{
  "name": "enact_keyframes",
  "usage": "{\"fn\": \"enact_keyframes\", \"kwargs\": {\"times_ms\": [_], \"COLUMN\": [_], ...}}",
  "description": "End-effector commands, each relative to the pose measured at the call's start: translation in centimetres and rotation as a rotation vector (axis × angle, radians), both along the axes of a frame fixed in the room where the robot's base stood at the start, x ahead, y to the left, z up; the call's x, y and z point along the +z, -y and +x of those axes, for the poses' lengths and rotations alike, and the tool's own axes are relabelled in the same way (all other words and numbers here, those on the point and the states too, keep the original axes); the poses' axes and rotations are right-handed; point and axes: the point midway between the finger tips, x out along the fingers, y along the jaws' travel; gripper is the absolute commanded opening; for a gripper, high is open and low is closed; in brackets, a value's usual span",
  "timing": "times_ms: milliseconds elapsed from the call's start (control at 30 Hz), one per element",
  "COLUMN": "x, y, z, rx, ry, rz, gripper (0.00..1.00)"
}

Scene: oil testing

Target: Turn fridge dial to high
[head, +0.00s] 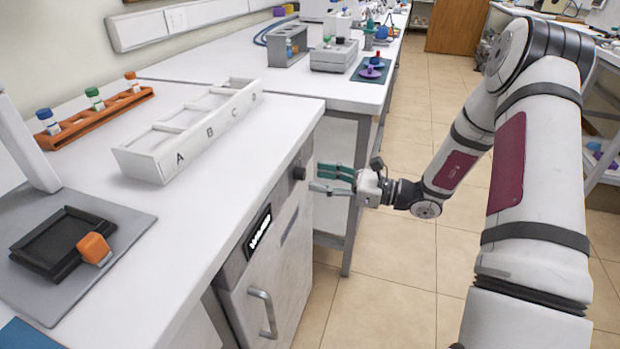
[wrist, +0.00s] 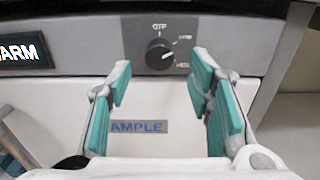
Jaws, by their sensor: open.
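The fridge dial (wrist: 159,56) is a round black knob on the grey strip at the top of the fridge (head: 278,262). In the wrist view, "OFF" is printed above it and smaller blurred labels lie to its upper right and lower right. A light mark shows on the knob's right side; its exact setting is hard to read. The dial also shows in the head view (head: 298,173). My gripper (head: 315,177) faces it, open and empty. In the wrist view, its teal-padded fingers (wrist: 160,80) lie left and right below the dial, apparently not touching it.
The fridge handle (head: 263,312) sticks out lower down. The white countertop (head: 215,190) overhangs the fridge and bears a lettered rack (head: 150,165). Open floor lies to the right.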

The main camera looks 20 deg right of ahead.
Motion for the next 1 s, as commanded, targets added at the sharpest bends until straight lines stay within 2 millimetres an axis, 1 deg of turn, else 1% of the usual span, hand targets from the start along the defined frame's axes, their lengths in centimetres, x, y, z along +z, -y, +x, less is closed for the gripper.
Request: {"fn": "enact_keyframes", "kwargs": {"times_ms": [33,200,367,600,633,667,700,767,800,833,1000], "x": [0.0,0.0,0.0,0.0,0.0,0.0,0.0,0.0,0.0,0.0,0.0], "y": [-0.8,-2.3,-2.8,-2.9,-2.9,-2.9,-2.8,-2.8,-2.8,-2.8,-2.8], "z": [0.5,1.6,2.0,2.1,2.1,2.1,2.1,2.1,2.1,2.1,2.0], "rx": [0.004,0.002,0.000,0.000,0.000,0.000,0.000,0.000,0.000,0.000,0.000], "ry": [0.001,0.000,0.000,0.000,0.000,0.000,0.000,0.000,0.000,0.000,-0.002], "rz": [0.000,-0.001,0.000,0.000,0.000,0.000,0.000,0.000,0.000,0.000,0.001], "gripper": [0.47,0.47,0.47,0.47,0.45,0.38,0.29,0.15,0.06,0.00,0.00]}}
